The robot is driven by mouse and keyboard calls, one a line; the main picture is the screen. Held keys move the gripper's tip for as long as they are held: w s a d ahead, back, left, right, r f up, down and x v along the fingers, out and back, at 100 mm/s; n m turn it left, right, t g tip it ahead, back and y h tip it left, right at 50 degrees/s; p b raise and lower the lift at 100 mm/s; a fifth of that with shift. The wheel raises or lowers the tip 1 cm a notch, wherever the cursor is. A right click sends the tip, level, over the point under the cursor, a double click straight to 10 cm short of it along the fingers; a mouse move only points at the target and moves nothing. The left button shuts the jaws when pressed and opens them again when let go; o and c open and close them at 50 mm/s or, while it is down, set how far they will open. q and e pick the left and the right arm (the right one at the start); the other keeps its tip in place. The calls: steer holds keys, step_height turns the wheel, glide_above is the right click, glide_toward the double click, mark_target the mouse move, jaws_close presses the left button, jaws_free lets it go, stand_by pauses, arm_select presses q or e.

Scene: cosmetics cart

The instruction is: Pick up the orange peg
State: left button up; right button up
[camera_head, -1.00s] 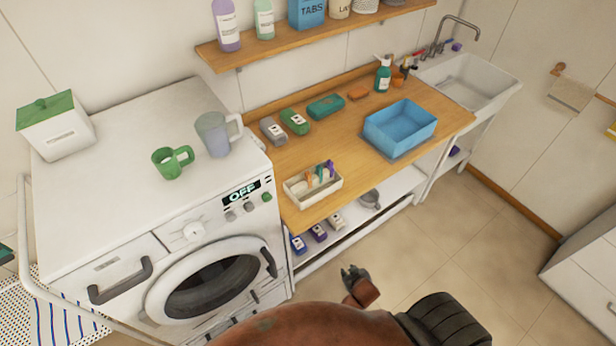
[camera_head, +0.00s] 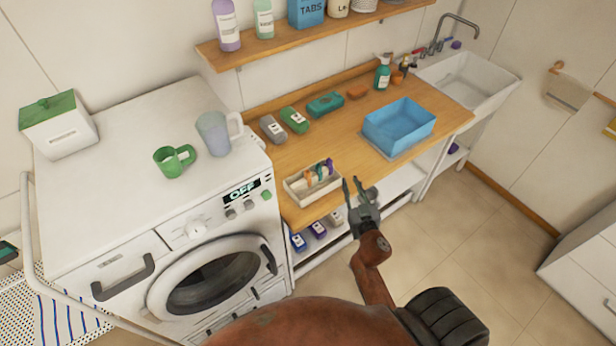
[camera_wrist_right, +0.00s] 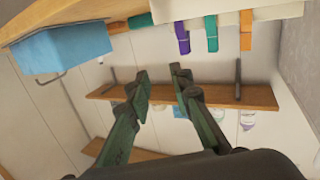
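The orange peg (camera_head: 308,176) stands in a small cream tray (camera_head: 297,199) on the wooden counter, with a teal peg (camera_head: 320,173) and a purple peg (camera_head: 329,166) to its right. In the right wrist view the orange peg (camera_wrist_right: 246,30) is at the upper right, beside the teal (camera_wrist_right: 211,33) and purple (camera_wrist_right: 182,38) ones. My right gripper (camera_head: 354,184) is open and empty, just right of the tray and apart from it. Its fingers (camera_wrist_right: 160,76) are spread in the wrist view. My left gripper is not in view.
A blue bin (camera_head: 399,130) stands on the counter right of the tray. Boxes and soaps line the back. The washing machine (camera_head: 130,195) with a green mug (camera_head: 172,162) and a pitcher (camera_head: 213,135) is to the left. A wooden shelf (camera_head: 290,40) hangs above.

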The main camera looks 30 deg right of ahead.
mark_target(309, 177)
steer(key=w+a+f+n+y, duration=0.1)
steer(key=a+y, duration=0.1)
steer(key=a, duration=0.1)
steer(key=w+a+n+t+y, duration=0.1)
steer(key=w+a+y, duration=0.1)
steer(key=a, duration=0.1)
steer(key=w+a+f+n+y, duration=0.1)
steer(key=w+a+n+y, duration=0.1)
steer(key=y, duration=0.1)
steer(key=shift+w+a+f+t, duration=0.1)
steer(key=shift+a+f+t, duration=0.2)
steer(key=shift+a, duration=0.1)
steer(key=shift+y, duration=0.3)
steer(key=w, duration=0.4)
steer(key=w+a, duration=0.1)
steer(key=w, duration=0.1)
steer(key=shift+w+a+r, duration=0.1)
steer(key=shift+w+r, duration=0.2)
steer(key=shift+r, duration=0.05)
steer(key=shift+w, duration=0.6)
steer(key=shift+c, duration=0.3)
jaws_close()
